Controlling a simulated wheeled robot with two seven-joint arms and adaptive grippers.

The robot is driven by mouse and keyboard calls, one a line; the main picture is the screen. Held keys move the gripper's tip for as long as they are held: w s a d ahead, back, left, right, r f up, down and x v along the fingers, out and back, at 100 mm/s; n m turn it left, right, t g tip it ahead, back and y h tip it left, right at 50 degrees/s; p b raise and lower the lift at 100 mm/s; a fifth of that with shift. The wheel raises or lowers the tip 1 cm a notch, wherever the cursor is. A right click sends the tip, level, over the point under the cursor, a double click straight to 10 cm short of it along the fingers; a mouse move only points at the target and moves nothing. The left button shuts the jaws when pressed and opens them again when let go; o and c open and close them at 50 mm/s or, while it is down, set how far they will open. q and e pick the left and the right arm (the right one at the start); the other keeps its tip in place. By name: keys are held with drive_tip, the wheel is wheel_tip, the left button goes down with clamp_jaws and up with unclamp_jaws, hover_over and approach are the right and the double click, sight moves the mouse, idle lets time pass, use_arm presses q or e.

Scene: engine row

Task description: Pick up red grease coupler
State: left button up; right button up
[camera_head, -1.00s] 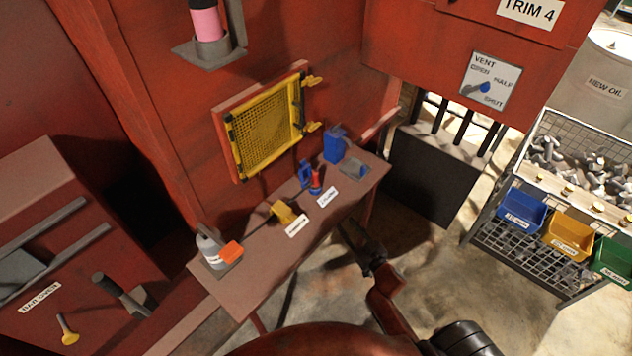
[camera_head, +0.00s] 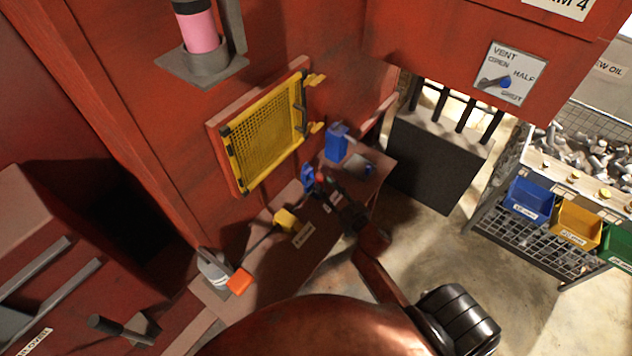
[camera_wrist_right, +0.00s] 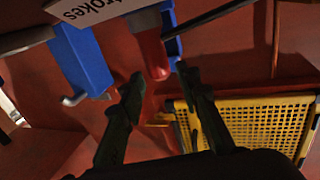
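The red grease coupler (camera_head: 320,176) stands on the narrow brown bench, beside a blue holder (camera_head: 308,178), partly hidden by my right gripper. In the wrist view the coupler is a red cylinder (camera_wrist_right: 152,52) with part of the blue holder (camera_wrist_right: 172,42) beside it. My right gripper (camera_head: 330,188) reaches over the bench's front edge to the coupler. In the wrist view the right gripper's two dark fingers (camera_wrist_right: 158,78) are apart, and the coupler's end lies in line with the gap between them. I cannot tell whether they touch it. My left gripper is not in view.
A blue box-like item (camera_head: 336,143) stands behind the coupler. A yellow mesh panel (camera_head: 265,135) hangs on the red wall close behind.

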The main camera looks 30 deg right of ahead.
sight(322, 180)
drive_tip(key=w, duration=0.3)
drive_tip(key=shift+w+a+f, duration=0.1)
drive_tip(key=shift+w, duration=1.15)
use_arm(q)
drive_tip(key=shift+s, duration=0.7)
use_arm(e)
clamp_jaws()
